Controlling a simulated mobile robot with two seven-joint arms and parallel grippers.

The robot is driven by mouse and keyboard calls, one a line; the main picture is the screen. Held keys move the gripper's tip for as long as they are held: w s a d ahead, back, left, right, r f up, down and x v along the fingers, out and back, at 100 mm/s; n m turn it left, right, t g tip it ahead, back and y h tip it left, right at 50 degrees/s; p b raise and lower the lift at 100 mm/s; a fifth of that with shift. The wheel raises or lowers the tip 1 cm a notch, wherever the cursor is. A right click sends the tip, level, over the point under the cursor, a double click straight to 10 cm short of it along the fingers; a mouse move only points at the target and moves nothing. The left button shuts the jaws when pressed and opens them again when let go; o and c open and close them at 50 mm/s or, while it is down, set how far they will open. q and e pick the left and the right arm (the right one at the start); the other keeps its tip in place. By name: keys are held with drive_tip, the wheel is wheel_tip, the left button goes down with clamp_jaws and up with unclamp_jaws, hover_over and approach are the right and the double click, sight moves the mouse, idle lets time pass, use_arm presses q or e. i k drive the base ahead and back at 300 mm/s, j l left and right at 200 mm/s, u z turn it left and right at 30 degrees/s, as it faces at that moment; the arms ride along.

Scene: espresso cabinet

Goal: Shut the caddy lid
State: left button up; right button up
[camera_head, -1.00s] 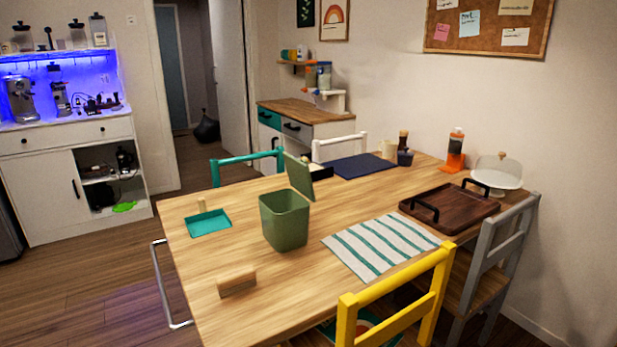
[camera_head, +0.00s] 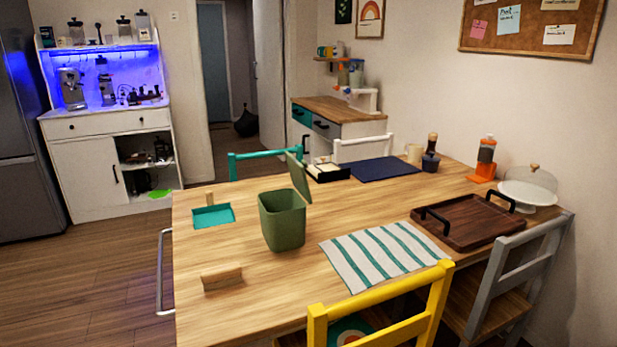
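The green caddy (camera_head: 282,222) stands upright on the wooden dining table, left of the striped cloth. Its lid (camera_head: 299,177) is open and stands up, tilted, at the back right of the rim. The caddy's dark inside shows at the top. Neither of my grippers is in view.
On the table (camera_head: 350,209) are a teal dustpan (camera_head: 213,216), a wooden-backed brush (camera_head: 221,276), a striped cloth (camera_head: 375,252), a navy mat (camera_head: 384,167) and a dark tray (camera_head: 466,222). A yellow chair (camera_head: 392,312) and a grey chair (camera_head: 511,272) stand at the near side.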

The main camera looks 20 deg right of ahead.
sight(296, 168)
drive_tip(key=l+u, duration=0.15)
drive_tip(key=l, duration=0.65)
drive_tip(key=k+l+u, duration=0.15)
drive_tip(key=l, duration=0.65)
drive_tip(key=i+l, duration=0.15)
drive_tip(key=l, duration=0.3)
drive_tip(key=i+l+u, duration=0.1)
drive_tip(key=l, duration=0.35)
drive_tip(key=i+l, duration=0.15)
drive_tip(key=l, duration=0.25)
